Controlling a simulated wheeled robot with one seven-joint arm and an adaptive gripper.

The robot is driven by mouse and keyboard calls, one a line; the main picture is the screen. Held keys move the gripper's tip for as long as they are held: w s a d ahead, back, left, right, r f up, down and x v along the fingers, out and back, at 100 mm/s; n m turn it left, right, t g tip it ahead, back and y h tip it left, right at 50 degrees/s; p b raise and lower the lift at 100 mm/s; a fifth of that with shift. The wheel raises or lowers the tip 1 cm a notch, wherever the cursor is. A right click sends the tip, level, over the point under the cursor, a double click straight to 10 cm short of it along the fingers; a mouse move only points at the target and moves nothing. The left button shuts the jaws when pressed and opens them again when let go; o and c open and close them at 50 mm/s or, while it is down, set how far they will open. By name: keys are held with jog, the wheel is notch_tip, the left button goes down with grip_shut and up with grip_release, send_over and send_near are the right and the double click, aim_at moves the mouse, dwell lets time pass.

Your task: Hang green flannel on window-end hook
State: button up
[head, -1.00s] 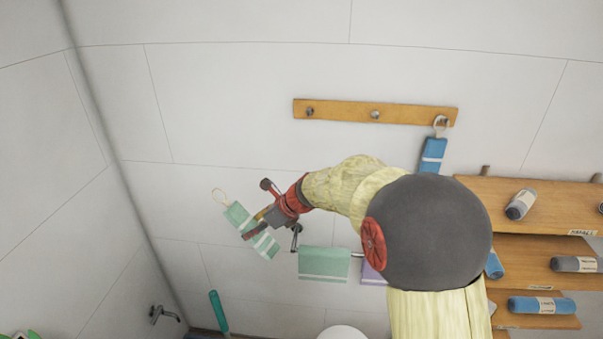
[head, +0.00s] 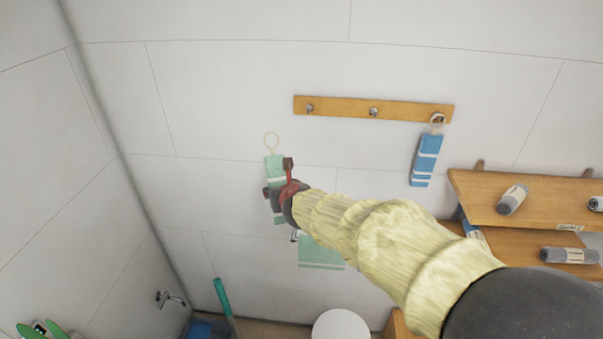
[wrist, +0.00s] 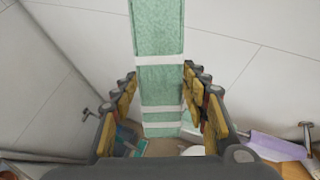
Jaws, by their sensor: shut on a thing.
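The green flannel (head: 274,166) with white bands is held upright, its thin loop (head: 271,142) standing above it. My gripper (head: 280,192) is shut on the flannel, and the flannel also shows between the fingers in the wrist view (wrist: 160,82). The wooden hook rail (head: 345,107) is on the wall, up and to the right of the flannel. Its left hook (head: 310,107) and middle hook (head: 373,111) are bare. A blue flannel (head: 425,160) hangs by its loop from the right hook. The flannel's loop is apart from the rail. No window shows, so I cannot tell which end is the window end.
Wooden shelves with rolled cloths (head: 512,198) stand at the right. Another green cloth (head: 321,251) hangs below my arm. A tap (head: 171,298) is on the wall at the lower left. The wall between flannel and rail is clear.

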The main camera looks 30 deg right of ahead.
jog(key=s+d+r+m+h+p, duration=0.3)
jog(key=s+d+r+m+h, duration=0.1)
jog(key=r+h, duration=0.15)
jog(key=r+b+x, duration=0.1)
jog(key=b+x, duration=0.1)
jog(key=x, duration=0.8)
jog(key=shift+w+d, duration=0.3)
jog(key=shift+d, duration=0.15)
dwell(0.9)
jog(key=shift+y, duration=0.25)
dwell(0.5)
jog(key=o, duration=1.3)
jog(key=shift+o, duration=0.2)
jog(key=shift+s, duration=0.1)
